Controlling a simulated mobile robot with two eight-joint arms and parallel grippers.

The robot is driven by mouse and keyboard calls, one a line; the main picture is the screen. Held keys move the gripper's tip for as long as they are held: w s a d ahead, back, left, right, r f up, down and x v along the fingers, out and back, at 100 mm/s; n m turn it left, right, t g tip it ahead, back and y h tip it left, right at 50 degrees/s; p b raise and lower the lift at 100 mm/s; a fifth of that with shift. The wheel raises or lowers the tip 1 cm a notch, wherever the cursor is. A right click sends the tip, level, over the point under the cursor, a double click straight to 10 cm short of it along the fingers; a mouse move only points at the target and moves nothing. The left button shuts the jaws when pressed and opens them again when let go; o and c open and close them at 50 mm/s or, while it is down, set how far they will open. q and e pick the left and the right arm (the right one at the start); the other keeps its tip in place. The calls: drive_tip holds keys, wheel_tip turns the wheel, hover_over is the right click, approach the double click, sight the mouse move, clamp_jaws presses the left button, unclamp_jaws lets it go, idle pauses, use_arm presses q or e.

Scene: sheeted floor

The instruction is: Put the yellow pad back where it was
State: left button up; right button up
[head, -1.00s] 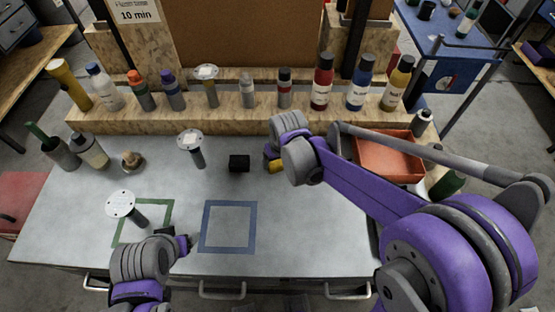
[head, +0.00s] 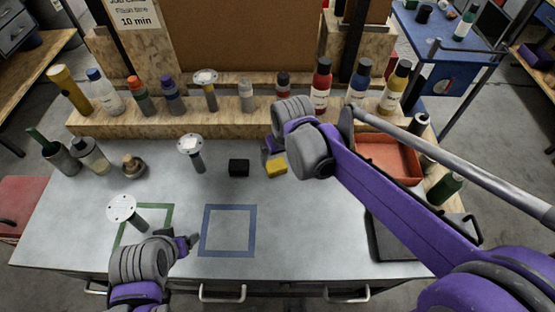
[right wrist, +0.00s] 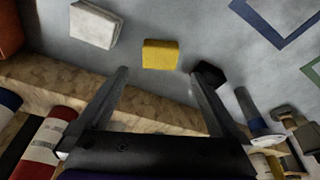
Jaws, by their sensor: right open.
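The yellow pad (head: 277,168) lies on the grey worktop, right of a black block (head: 239,166). My right gripper (head: 267,149) is just behind the pad in the head view, partly hidden by its own wrist. In the right wrist view the open fingers (right wrist: 158,73) are empty. The yellow pad (right wrist: 160,54) shows just beyond and between their tips, apart from them. The black block (right wrist: 210,74) is by the right fingertip. My left gripper (head: 190,243) is low over the worktop between the green square and the blue square; its jaws are unclear.
A blue outlined square (head: 228,230) and a green one (head: 125,242) mark the worktop. A white block (right wrist: 95,24) lies beside the pad. White-topped posts (head: 190,144) stand left. A wooden rack (head: 130,120) with bottles runs behind. An orange tray (head: 390,155) is right.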

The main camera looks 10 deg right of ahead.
drive_tip(key=v, duration=0.4)
drive_tip(key=s+d+f, duration=0.2)
drive_tip(key=s, duration=0.3)
drive_tip(key=s+d+f+m+t, duration=0.1)
drive_tip(key=s+d, duration=0.2)
drive_tip(key=s, duration=0.3)
drive_tip(key=s+d+f+m+t, duration=0.1)
drive_tip(key=s+d+f, duration=0.1)
drive_tip(key=s, duration=0.3)
drive_tip(key=shift+s+d+f+h, duration=0.15)
drive_tip(key=shift+d+f+h, duration=0.15)
drive_tip(key=shift+d, duration=0.1)
